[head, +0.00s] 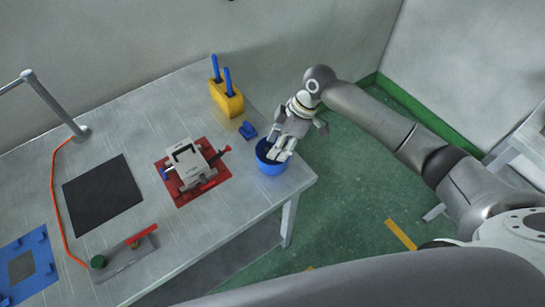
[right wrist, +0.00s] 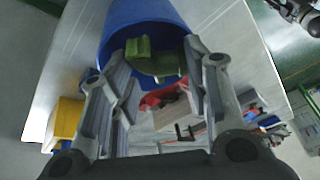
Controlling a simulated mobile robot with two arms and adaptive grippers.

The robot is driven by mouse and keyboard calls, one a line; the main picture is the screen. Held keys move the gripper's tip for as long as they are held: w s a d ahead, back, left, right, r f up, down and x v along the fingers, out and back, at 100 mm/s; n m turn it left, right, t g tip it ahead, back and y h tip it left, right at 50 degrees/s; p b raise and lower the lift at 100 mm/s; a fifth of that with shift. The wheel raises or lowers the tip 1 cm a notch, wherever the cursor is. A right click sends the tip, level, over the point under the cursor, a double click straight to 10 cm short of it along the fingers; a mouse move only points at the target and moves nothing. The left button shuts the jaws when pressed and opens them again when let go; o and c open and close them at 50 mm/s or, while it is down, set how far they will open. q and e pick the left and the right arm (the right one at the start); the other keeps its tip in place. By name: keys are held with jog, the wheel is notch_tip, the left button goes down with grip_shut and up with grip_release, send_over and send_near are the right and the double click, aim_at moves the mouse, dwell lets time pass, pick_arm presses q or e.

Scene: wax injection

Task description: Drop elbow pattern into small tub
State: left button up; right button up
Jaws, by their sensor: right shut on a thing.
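The small blue tub (head: 271,169) stands near the right corner of the table, and it fills the top of the right wrist view (right wrist: 150,15). My right gripper (head: 281,153) points down at the tub's mouth, its fingertips over or just inside the rim. In the right wrist view my right gripper (right wrist: 163,55) is shut on the green elbow pattern (right wrist: 142,60), which sits between the fingertips in front of the tub opening. The elbow is hidden in the head view. My left gripper does not show in the head view.
A yellow holder (head: 229,101) with blue-handled tools and a small blue piece (head: 248,130) stand behind the tub. A grey mould press (head: 190,163) sits on a red plate (head: 186,201) to its left. A black mat (head: 103,196) and a blue frame (head: 42,266) lie farther left.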

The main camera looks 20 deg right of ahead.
jog(key=o, duration=0.9)
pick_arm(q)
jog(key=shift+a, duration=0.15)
pick_arm(e)
jog(key=shift+o, duration=0.3)
jog(key=v, duration=1.2)
